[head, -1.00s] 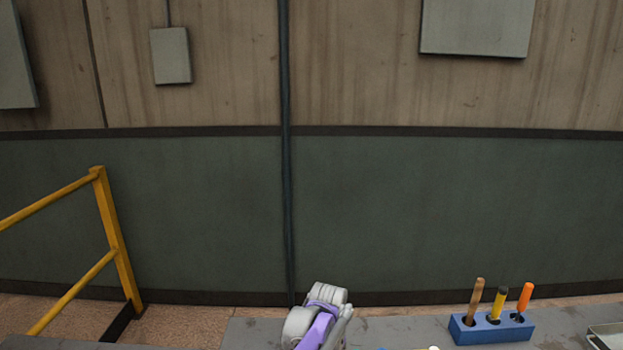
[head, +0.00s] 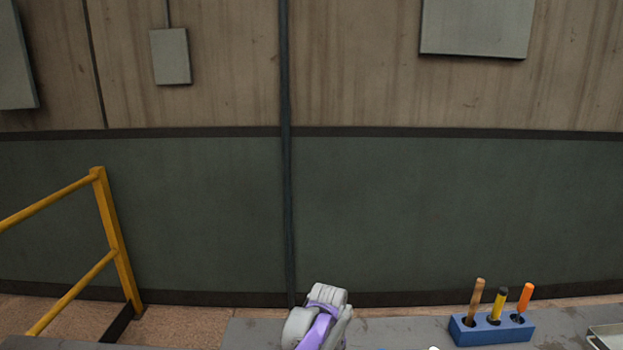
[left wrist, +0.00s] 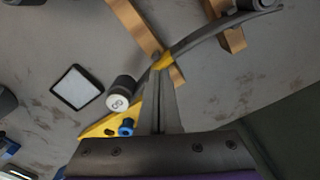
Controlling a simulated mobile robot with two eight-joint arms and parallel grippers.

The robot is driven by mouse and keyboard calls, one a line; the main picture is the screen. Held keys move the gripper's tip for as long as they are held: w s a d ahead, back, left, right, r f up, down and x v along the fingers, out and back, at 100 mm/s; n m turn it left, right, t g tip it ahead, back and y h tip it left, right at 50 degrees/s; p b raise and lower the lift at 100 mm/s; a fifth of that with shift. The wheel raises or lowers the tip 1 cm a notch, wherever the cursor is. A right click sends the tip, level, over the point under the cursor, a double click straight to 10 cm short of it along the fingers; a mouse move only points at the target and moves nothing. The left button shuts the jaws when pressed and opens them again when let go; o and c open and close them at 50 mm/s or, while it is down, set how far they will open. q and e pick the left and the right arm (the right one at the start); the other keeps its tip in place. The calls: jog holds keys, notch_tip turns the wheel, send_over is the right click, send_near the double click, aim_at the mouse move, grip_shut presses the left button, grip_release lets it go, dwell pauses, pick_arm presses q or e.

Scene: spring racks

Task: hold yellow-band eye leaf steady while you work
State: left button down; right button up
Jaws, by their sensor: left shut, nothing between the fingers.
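The eye leaf (left wrist: 215,33) is a curved dark grey strip in the left wrist view, with a yellow band (left wrist: 164,61) around it. It lies across wooden blocks, and its lower-left part is partly hidden. My left gripper (left wrist: 162,76) points up at the leaf from the lower edge. Its fingers are together and empty, with their tips at or just below the yellow band. I cannot tell whether they touch the leaf. The leaf is not visible in the head view. My right gripper is in neither view.
Wooden blocks (left wrist: 130,24) support the leaf. A dark cylinder with a white numbered end (left wrist: 118,102), a yellow wedge-shaped piece (left wrist: 96,130), a blue knob (left wrist: 126,127) and a black-framed pad (left wrist: 76,87) lie nearby. A blue tool holder (head: 492,331) stands on the bench.

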pick_arm(q)
jog(key=shift+f+b, duration=0.3)
jog(key=shift+f, duration=0.35)
dwell(0.5)
jog(key=shift+s+f, duration=0.15)
jog(key=shift+f, duration=0.05)
dwell(1.7)
